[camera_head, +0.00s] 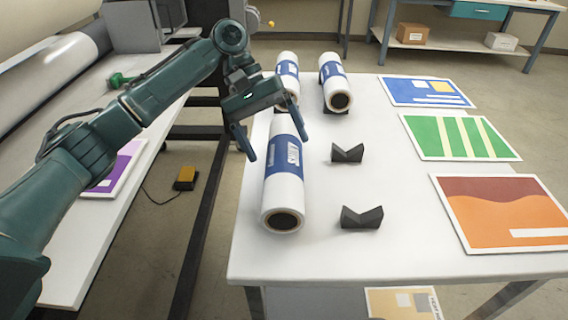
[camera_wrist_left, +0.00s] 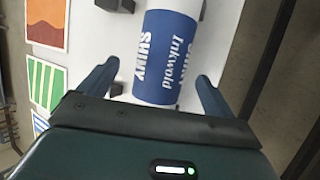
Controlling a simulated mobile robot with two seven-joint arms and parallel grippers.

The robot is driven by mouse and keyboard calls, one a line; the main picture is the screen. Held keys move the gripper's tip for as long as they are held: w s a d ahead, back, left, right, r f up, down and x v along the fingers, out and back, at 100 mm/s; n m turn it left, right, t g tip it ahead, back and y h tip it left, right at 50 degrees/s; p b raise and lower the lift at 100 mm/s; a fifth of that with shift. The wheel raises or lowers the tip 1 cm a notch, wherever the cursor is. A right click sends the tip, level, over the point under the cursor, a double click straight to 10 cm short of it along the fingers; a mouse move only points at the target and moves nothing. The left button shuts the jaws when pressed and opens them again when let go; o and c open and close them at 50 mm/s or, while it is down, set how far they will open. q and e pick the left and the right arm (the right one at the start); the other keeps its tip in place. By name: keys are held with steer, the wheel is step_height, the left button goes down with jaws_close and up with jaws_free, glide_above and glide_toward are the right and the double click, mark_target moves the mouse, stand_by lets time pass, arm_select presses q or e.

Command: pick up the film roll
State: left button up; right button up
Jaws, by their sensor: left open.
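The nearest film roll (camera_head: 283,192) is white with a blue printed band and lies lengthwise on the white table (camera_head: 375,250), its open core end towards me. In the left wrist view the film roll (camera_wrist_left: 167,58) shows its blue band ahead of the fingers. My left gripper (camera_head: 272,148) is open, its fingers on either side of the roll near the band. I cannot tell whether they touch it. Two more film rolls, one at the back left (camera_head: 288,67) and one beside it (camera_head: 335,85), lie farther back. My right gripper does not show.
Two black V-shaped cradles, one farther back (camera_head: 347,153) and one nearer (camera_head: 361,217), stand empty right of the near roll. Blue (camera_head: 405,93), green (camera_head: 425,140) and orange (camera_head: 480,222) prints lie along the right edge. A machine bed (camera_head: 75,240) is at left, across a gap.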

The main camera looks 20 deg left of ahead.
mark_target(285, 165)
arm_select(q)
steer(key=shift+x, duration=3)
steer(key=shift+s+a, duration=0.1)
steer(key=shift+a, duration=0.05)
steer(key=shift+c, duration=0.4)
steer(key=c, duration=1.3)
